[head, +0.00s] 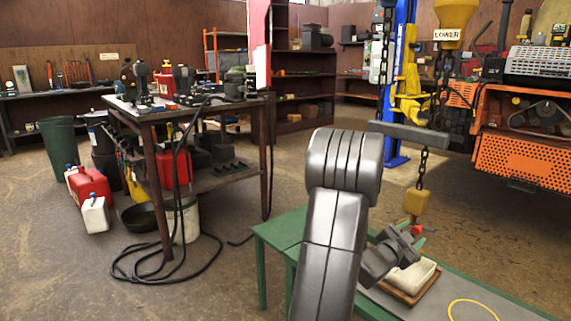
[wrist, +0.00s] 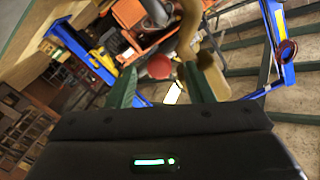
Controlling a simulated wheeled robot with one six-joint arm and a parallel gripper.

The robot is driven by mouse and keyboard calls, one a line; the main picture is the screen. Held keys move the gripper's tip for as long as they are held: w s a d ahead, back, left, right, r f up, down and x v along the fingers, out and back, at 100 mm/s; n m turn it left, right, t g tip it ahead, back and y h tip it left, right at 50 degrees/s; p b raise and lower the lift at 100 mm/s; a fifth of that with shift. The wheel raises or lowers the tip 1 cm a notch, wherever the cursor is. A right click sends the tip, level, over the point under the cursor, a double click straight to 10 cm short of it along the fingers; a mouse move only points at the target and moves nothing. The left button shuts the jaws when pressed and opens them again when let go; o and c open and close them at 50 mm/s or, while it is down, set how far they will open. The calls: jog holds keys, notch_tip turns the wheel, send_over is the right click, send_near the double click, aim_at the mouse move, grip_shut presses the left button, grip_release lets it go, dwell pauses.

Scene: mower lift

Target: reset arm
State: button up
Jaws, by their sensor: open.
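My gripper (head: 410,235) is over the green bench (head: 277,232) in the head view, just below the yellow hook block (head: 416,203) that hangs on a chain. In the wrist view the green fingers of my gripper (wrist: 159,80) stand apart with no object clearly held. A red round part (wrist: 159,67) and the yellowish hook (wrist: 188,35) show just beyond and between the fingers. The red part also shows at the gripper in the head view (head: 417,230). Whether the fingers touch the hook cannot be told.
A white block in a wooden tray (head: 412,280) lies beneath the gripper. A grey beam (head: 408,135) and chain hang above. The orange mower (head: 520,150) is at right, near a blue lift post (head: 400,80).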

jog(key=shift+w+d, duration=0.35)
jog(key=shift+d, duration=0.05)
jog(key=shift+a, duration=0.1)
